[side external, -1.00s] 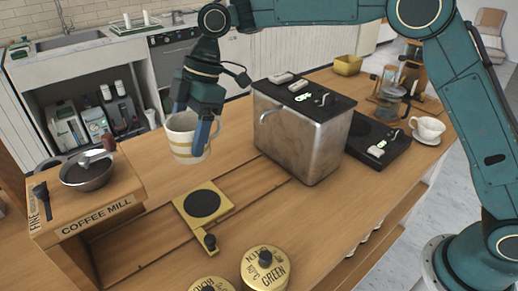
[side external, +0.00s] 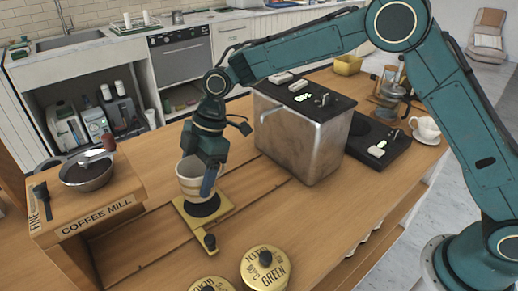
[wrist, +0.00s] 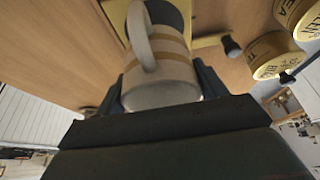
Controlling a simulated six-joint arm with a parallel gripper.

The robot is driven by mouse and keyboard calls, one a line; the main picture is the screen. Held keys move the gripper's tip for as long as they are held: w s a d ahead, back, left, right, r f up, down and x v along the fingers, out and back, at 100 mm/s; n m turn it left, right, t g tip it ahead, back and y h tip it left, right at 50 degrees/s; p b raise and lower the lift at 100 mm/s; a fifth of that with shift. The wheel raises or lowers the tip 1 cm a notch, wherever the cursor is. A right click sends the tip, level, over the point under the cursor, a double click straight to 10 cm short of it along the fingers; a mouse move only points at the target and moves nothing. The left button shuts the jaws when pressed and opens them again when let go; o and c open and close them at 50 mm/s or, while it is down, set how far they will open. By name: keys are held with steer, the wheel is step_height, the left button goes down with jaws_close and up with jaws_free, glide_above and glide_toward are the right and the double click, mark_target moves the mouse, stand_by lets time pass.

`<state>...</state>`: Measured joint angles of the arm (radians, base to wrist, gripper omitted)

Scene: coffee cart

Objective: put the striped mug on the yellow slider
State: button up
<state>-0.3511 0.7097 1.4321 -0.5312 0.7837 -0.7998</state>
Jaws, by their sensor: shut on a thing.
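The striped mug (side external: 190,178) is white with tan bands. It is at the yellow slider (side external: 222,221), over the back part of its black round pad (side external: 205,209). My gripper (side external: 207,180) is shut on the mug, with a finger on its near side. In the wrist view the mug (wrist: 160,70) sits between the fingers, its handle toward the upper left, and the slider (wrist: 118,12) shows behind it. The mug looks upright. I cannot tell whether its base touches the pad; the contact is partly hidden.
A metal machine (side external: 300,135) with a black top stands right of my gripper. The coffee mill box (side external: 95,225) with a metal bowl (side external: 86,172) is at left. Two gold tins, one marked green (side external: 265,268), stand in front. A white cup (side external: 425,128) is far right.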

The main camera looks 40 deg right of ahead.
steer(key=shift+f, duration=1.8)
steer(key=shift+f, duration=0.1)
steer(key=o, duration=1.1)
steer(key=v, duration=1.2)
